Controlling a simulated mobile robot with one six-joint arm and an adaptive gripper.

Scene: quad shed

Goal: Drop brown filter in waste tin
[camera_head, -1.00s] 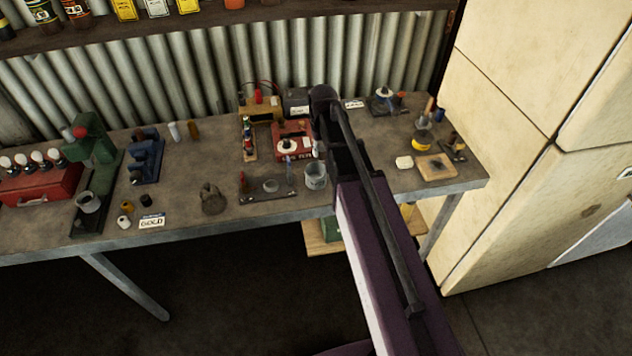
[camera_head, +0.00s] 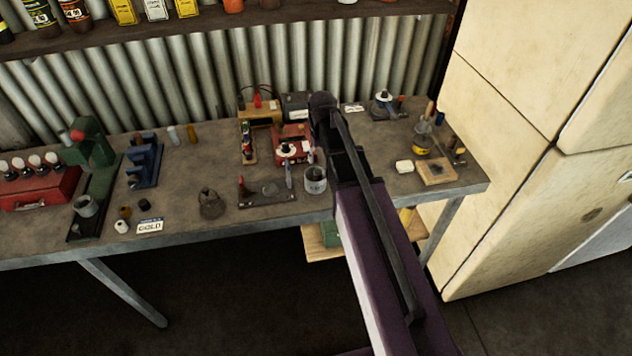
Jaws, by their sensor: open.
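A small brown cylinder (camera_head: 125,212), which looks like the brown filter, stands on the bench at the left, beside a white one (camera_head: 121,226), a dark one (camera_head: 144,205) and a label card (camera_head: 150,226). An open grey metal tin (camera_head: 315,182) stands near the bench's front edge, just left of my arm. It may be the waste tin; I see no readable mark on it. My arm reaches over the bench from the lower right. My gripper's fingers do not show and seem hidden behind the arm.
A green press (camera_head: 90,147) with a cup and a blue rack (camera_head: 143,165) stand at the left. A dark pot (camera_head: 210,203) and a flat tray (camera_head: 266,200) lie between the cylinders and the tin. A wooden board (camera_head: 437,172) and a cream cabinet (camera_head: 540,90) are at the right.

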